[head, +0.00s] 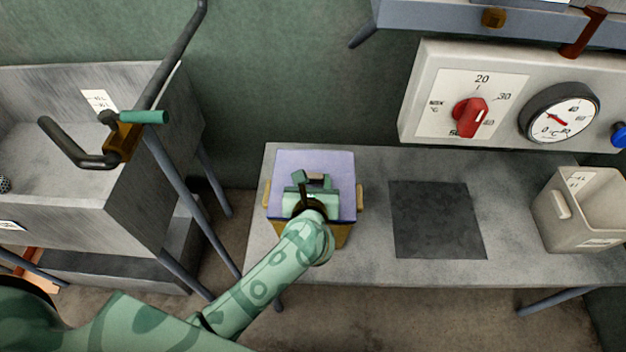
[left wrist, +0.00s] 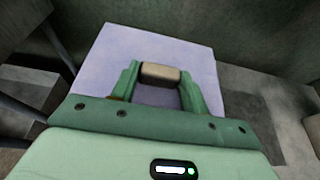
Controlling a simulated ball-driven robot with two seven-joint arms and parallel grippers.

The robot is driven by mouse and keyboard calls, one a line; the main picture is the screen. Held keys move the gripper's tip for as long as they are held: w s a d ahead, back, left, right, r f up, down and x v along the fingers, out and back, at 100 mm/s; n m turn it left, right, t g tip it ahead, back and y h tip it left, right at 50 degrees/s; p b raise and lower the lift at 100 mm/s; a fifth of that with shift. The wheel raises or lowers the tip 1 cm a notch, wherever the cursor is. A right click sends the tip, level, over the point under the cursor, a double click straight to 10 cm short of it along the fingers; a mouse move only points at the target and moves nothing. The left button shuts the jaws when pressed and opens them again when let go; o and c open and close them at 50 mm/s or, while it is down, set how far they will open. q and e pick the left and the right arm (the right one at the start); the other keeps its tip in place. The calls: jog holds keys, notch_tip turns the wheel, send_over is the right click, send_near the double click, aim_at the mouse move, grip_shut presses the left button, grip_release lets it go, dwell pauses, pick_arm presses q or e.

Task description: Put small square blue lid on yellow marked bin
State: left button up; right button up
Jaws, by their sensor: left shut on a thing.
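The small square blue lid (head: 341,165) shows pale blue-violet in the head view, on top of the yellow marked bin (head: 338,236), at the left end of the table. Only the bin's yellowish front and tan side handles show below the lid; the rest is hidden. My left gripper (head: 314,184) is over the lid, shut on its handle. In the left wrist view the fingers (left wrist: 160,85) close around the tan lid handle (left wrist: 160,72), with the lid (left wrist: 200,62) spreading beneath. I cannot tell whether the lid is fully seated. My right gripper is not in view.
The grey table (head: 365,270) bears a dark square mat (head: 435,225) and a beige bin (head: 593,220) on the right. A control panel with a red knob (head: 470,115) and a gauge (head: 558,112) is behind. A metal sink (head: 75,165) with a pipe stands left.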

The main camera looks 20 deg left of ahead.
pick_arm(q)
jog(key=shift+f+b, duration=0.5)
jog(key=shift+f, duration=0.15)
dwell(0.3)
jog(key=o, duration=1.2)
jog(key=shift+s, duration=0.1)
jog(key=shift+s+d+r, duration=0.1)
jog(key=shift+s+r, duration=0.1)
jog(key=shift+s, duration=0.1)
jog(key=p+v, duration=0.3)
jog(key=v, duration=1.2)
jog(key=shift+s+p, duration=0.25)
jog(key=shift+p, duration=0.15)
